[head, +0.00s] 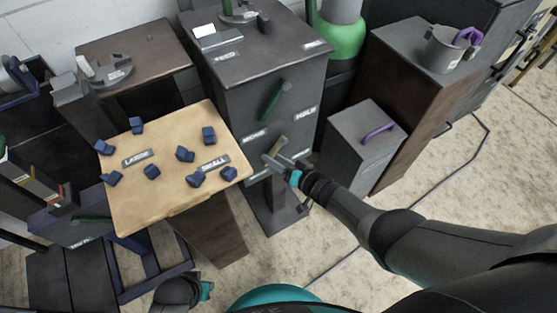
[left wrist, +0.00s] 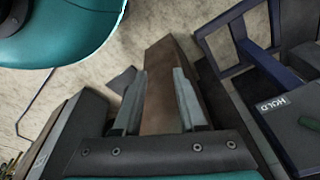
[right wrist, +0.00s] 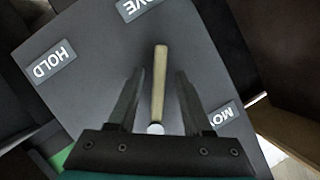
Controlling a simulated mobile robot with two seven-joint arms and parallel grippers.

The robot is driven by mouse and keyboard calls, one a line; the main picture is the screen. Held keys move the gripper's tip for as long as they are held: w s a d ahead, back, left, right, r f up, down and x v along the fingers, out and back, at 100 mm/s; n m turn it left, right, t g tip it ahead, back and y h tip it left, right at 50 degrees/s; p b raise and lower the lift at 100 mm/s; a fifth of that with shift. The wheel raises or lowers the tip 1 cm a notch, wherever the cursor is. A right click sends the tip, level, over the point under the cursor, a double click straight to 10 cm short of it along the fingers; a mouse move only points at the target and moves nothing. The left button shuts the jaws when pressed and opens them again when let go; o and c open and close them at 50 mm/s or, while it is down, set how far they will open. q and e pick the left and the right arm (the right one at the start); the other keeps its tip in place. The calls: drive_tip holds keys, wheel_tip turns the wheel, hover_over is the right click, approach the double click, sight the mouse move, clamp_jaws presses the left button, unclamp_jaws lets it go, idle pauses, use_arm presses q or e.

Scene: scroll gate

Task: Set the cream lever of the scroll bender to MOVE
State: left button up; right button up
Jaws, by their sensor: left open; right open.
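The cream lever (head: 278,147) is on the front of a dark grey cabinet (head: 228,95), below a green lever (head: 275,100). In the right wrist view the cream lever (right wrist: 159,85) lies between the two open fingers of my right gripper (right wrist: 155,85), with a gap on each side. In the head view my right gripper (head: 277,164) is at the cabinet front, partly covering the lever's lower end. MOVE (right wrist: 222,115) and HOLD (right wrist: 54,62) labels sit on opposite sides of the lever. My left gripper (left wrist: 155,80) is open and empty, low down, facing a brown post.
A wooden table (head: 185,218) with several blue blocks stands left of the cabinet. A grey box with a purple handle (head: 377,131) stands to the right. A mug (head: 443,50) sits on a taller cabinet. Bare floor (head: 450,165) lies at right.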

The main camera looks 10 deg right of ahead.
use_arm(q)
drive_tip(key=s+a+f+p, duration=0.2)
drive_tip(key=s+p, duration=0.2)
drive_tip(key=s, duration=0.1)
drive_tip(key=s+a+f+p, duration=0.1)
drive_tip(key=s+a+p, duration=0.2)
drive_tip(key=s, duration=0.3)
drive_tip(key=shift+s+a+f+p, duration=0.2)
drive_tip(key=shift+f+p, duration=0.2)
drive_tip(key=shift+p, duration=0.3)
use_arm(e)
drive_tip(key=v, duration=1.5)
drive_tip(key=shift+s, duration=0.1)
